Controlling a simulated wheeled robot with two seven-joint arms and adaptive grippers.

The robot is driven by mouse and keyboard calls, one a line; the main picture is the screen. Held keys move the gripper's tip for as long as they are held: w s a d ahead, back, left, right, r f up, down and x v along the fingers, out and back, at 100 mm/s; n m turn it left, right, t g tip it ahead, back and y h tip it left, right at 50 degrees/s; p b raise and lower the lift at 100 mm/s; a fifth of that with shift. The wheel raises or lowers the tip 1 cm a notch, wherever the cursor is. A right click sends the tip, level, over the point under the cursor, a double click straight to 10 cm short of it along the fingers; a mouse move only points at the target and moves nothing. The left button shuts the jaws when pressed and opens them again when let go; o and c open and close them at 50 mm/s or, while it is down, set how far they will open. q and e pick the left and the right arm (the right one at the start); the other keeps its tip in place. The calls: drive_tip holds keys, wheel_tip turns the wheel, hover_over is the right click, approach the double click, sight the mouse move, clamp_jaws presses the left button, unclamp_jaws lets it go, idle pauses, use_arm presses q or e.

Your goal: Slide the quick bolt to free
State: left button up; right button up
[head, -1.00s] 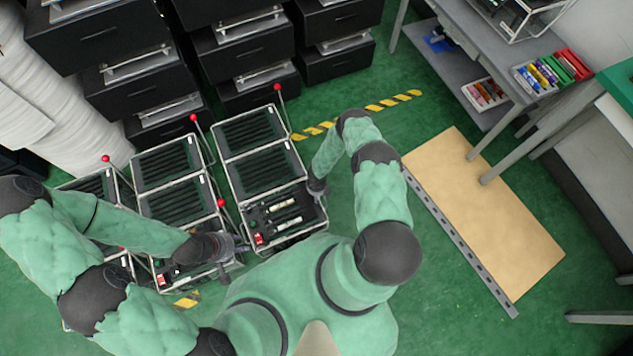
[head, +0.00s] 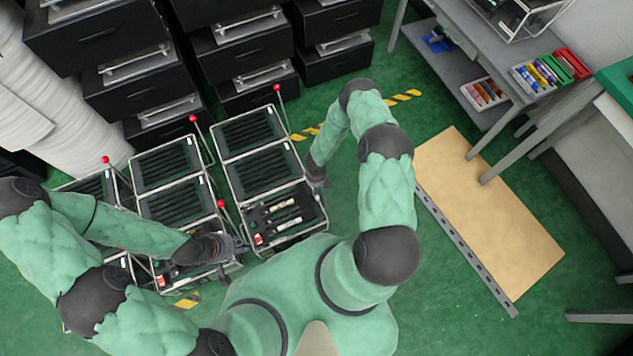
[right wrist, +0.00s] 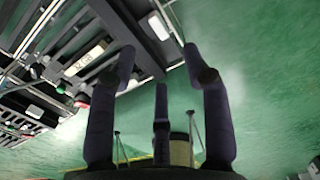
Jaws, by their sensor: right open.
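The nearest panel of the right-hand wire-framed rack (head: 291,236) holds two pale, labelled cylindrical pieces, one (head: 281,204) above the other (head: 288,223). I cannot tell which one is the quick bolt. In the right wrist view, a pale labelled piece (right wrist: 84,62) lies on dark slats at upper left, and its writing is too small to read. My right gripper (head: 318,180) is at the rack's right edge, apart from the pale pieces. In the wrist view its fingers (right wrist: 160,60) are spread and empty. My left gripper (head: 238,252) is over the middle rack's near end; its fingers are unclear.
Several red-knobbed levers (head: 277,88) stand up from the racks. Black drawer units (head: 240,48) are behind. A tan board (head: 490,215) lies on the green floor at right, below a grey table (head: 505,70).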

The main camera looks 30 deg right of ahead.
drive_tip(key=shift+r, duration=1.05)
